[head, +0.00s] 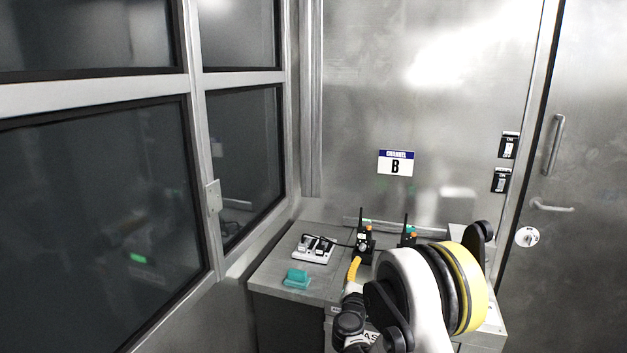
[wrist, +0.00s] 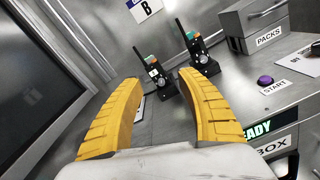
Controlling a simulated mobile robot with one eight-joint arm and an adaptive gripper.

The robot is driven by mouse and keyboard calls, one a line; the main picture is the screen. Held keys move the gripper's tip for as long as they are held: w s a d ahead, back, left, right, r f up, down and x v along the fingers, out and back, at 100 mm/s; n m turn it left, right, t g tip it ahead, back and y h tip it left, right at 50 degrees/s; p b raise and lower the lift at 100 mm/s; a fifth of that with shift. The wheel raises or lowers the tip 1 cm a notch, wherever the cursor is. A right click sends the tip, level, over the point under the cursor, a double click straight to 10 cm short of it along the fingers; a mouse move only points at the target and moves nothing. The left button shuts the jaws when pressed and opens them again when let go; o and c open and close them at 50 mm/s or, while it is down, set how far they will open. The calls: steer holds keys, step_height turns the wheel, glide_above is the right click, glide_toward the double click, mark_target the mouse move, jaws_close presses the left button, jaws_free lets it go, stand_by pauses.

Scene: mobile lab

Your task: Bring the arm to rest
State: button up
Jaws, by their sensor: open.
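My gripper (wrist: 158,112) has two yellow ribbed fingers that stand apart, with nothing between them in the wrist view. In the head view one yellow finger (head: 353,270) shows at the front of my arm, and the arm hides the rest. My arm (head: 415,295) is bent over the front right of the metal bench (head: 262,279). Beyond the fingers in the wrist view stand two black handheld radios, a left one (wrist: 156,75) and a right one (wrist: 198,55). Both are upright on the bench, and the fingers look apart from them.
A white strip with black plugs (head: 313,249) and a teal block (head: 297,279) lie on the bench. A PACKS box (wrist: 262,25), a purple START button (wrist: 265,81) and a BOX label (wrist: 272,147) are to the right. Windows (head: 110,215) and a metal wall enclose the bench.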

steer(key=s+d+r+m+g+b, duration=0.3)
steer(key=s+d+r+m, duration=0.15)
steer(key=s+m, duration=0.35)
steer(key=s+d+r+m+g+b, duration=0.25)
steer(key=s+d+m, duration=0.25)
steer(key=s+m, duration=0.3)
steer(key=s+a+f+m+g+y+b, duration=0.1)
steer(key=s+m, duration=0.3)
steer(key=s, duration=0.4)
steer(key=s+a+f+m+g+y+b, duration=0.1)
steer(key=s+a+f+m+g+y, duration=0.1)
steer(key=s, duration=0.7)
steer(key=s+a+f+m+g+y+b, duration=0.1)
steer(key=s+a+f+m+y+b, duration=0.1)
steer(key=s+m, duration=0.4)
steer(key=s+a+f, duration=0.1)
steer(key=s+f, duration=0.1)
steer(key=s, duration=0.1)
steer(key=shift+s+a+f+y, duration=0.15)
steer(key=shift+s+f+y, duration=0.05)
steer(key=shift+f+y, duration=0.2)
